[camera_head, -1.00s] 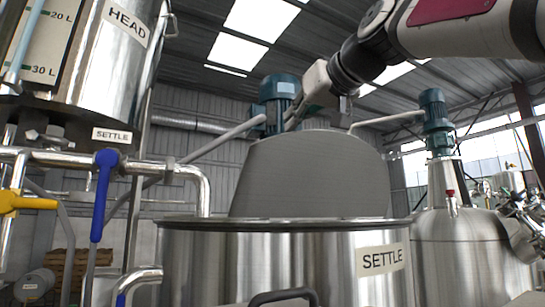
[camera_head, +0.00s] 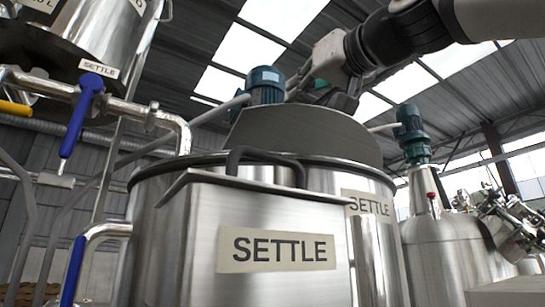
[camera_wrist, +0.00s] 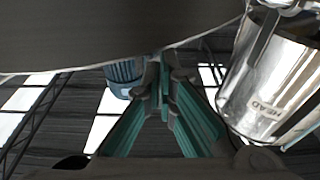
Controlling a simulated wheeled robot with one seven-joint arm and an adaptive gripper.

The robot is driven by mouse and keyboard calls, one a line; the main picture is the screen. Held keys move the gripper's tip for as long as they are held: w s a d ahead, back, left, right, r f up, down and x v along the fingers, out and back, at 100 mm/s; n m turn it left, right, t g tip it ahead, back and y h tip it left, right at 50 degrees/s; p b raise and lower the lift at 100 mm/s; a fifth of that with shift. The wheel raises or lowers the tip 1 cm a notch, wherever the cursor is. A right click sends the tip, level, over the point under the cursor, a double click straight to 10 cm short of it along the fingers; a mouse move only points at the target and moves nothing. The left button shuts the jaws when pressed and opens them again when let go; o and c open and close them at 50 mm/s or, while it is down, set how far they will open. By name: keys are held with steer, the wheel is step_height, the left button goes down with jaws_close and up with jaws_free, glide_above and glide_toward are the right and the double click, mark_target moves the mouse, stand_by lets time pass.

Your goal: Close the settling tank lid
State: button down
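The settling tank (camera_head: 150,215) is a round steel vessel labelled SETTLE. Its grey lid (camera_head: 310,132) stands raised above the rim, its broad face towards the head camera and its lower part hidden by the rim. My gripper (camera_head: 335,97) is at the lid's upper edge, partly hidden behind it. In the wrist view the lid (camera_wrist: 90,38) fills the top as a dark curved surface. The gripper's teal fingers (camera_wrist: 164,85) converge there, tips close together with nothing visible between them. I cannot tell whether they touch the lid.
A steel box labelled SETTLE (camera_head: 215,215) with a black handle stands in front of the tank. Blue-handled valves and pipes (camera_head: 85,100) are at left, below the head tank (camera_head: 110,30). A blue motor (camera_head: 264,88) is behind the lid. Another stirred tank (camera_head: 450,250) stands at right.

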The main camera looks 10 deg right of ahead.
steer(key=f+b, duration=0.2)
steer(key=b, duration=0.1)
steer(key=s+f+t+b, duration=0.1)
steer(key=shift+s+d+f+y+b, duration=0.1)
steer(key=shift+d+f+y+b, duration=0.15)
steer(key=shift+y+b, duration=0.15)
steer(key=shift+s+d+f+b, duration=0.1)
steer(key=shift+f+b, duration=0.25)
steer(key=shift+b, duration=0.15)
step_height(320, 180, down, 8)
steer(key=s+b, duration=0.1)
steer(key=b, duration=0.7)
steer(key=shift+s+d, duration=0.2)
steer(key=shift+d, duration=0.05)
